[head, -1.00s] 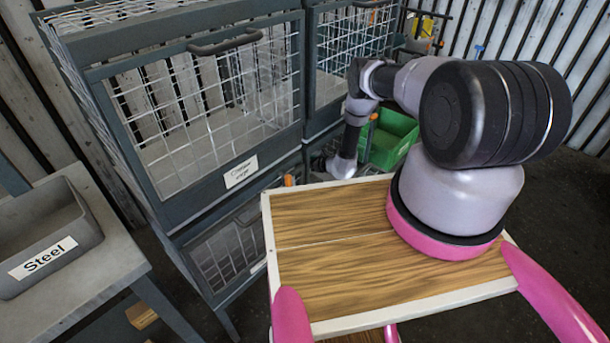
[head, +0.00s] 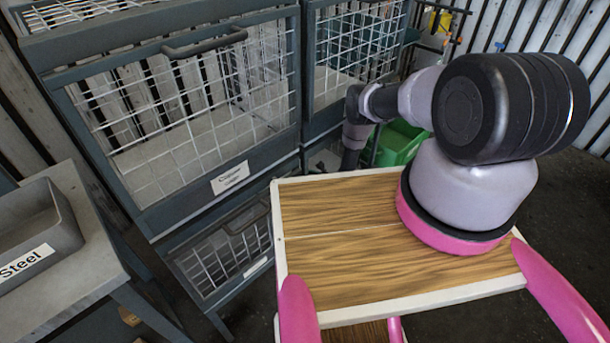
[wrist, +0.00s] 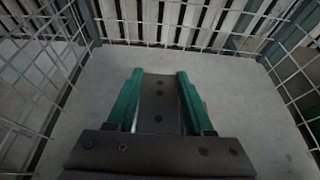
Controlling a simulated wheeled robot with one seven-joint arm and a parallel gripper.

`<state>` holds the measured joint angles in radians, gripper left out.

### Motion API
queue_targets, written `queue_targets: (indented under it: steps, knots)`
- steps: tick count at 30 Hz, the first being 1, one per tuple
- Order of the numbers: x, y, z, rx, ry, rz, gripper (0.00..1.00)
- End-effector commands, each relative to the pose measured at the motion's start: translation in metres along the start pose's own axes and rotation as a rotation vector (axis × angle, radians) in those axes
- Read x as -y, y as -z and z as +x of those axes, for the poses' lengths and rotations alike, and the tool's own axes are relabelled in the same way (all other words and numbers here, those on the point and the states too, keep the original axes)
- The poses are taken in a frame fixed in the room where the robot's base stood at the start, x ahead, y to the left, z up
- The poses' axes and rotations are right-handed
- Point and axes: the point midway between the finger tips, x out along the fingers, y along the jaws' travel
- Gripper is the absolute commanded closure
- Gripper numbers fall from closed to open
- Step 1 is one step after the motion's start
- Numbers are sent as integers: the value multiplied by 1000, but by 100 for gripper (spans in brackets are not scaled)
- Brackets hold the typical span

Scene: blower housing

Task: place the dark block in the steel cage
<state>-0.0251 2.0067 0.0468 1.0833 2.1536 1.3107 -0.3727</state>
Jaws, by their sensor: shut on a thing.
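My gripper (wrist: 160,102) shows in the wrist view, with its green fingers on either side of a dark grey block (wrist: 160,88) that has small round marks. The block is held above the pale grey floor of a wire cage (wrist: 230,85), with mesh walls at left, right and far side. No label of this cage shows in the wrist view, so I cannot tell which cage it is. In the head view, my gripper and the block are hidden. No label there reads "steel cage".
A mesh cage with a "Copper" label (head: 230,177) stands left of centre, with another cage (head: 352,55) to its right and a lower cage (head: 228,258) beneath. A grey bin labelled "Steel" (head: 28,262) is on the left table. A green bin (head: 402,143) sits behind my arm.

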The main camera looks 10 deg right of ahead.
Motion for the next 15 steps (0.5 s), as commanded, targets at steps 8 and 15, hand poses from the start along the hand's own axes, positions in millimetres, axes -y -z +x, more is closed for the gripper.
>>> queue_targets:
  steps: [8,15]
  knots:
    - [0,8,4,1,0,0,100]
    - [0,10,4,-1,-1,0,25]
